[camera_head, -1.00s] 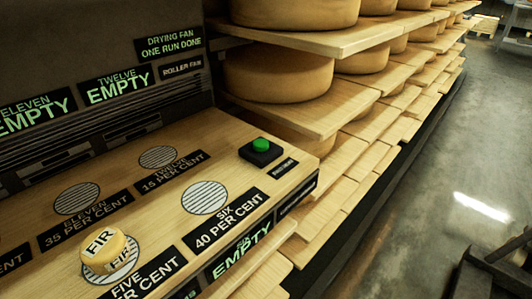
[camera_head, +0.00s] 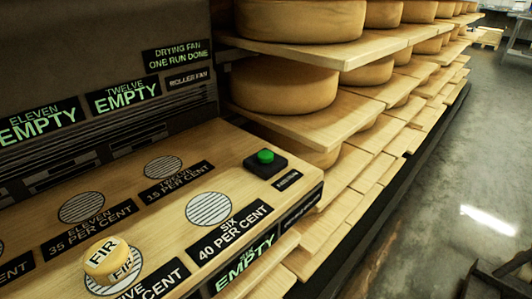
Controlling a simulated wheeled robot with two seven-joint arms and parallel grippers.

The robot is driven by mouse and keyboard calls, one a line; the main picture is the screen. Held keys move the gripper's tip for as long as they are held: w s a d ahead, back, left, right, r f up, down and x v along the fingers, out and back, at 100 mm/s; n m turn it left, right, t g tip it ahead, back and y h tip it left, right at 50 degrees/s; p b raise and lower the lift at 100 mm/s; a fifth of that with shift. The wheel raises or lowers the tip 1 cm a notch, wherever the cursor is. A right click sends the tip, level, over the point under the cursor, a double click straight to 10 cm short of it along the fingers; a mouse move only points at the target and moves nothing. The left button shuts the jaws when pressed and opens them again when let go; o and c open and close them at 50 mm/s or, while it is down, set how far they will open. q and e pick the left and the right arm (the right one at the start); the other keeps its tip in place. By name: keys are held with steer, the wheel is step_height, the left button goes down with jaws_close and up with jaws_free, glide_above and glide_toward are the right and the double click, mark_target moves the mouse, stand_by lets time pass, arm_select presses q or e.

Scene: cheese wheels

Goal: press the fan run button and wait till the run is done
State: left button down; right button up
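The green fan run button (camera_head: 265,156) sits on a small black block at the right end of the wooden bench top (camera_head: 225,150). A small black label, too small to read surely, lies beside it. The drying fan sign (camera_head: 178,55) on the dark panel reads "DRYING FAN ONE RUN DONE" in green letters.
A small yellow cheese marked FIR (camera_head: 103,257) lies partly over the round grille behind the FIVE label. Grilles eleven, twelve and six (camera_head: 208,209) are bare. Shelves with large cheese wheels (camera_head: 284,84) stand right of the bench. The concrete floor (camera_head: 470,140) is open at right.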

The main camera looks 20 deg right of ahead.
steer(key=shift+a, duration=0.2)
jaws_close()
steer(key=shift+d, duration=0.3)
steer(key=shift+s+a, duration=0.1)
steer(key=shift+a, duration=0.1)
stand_by(0.5)
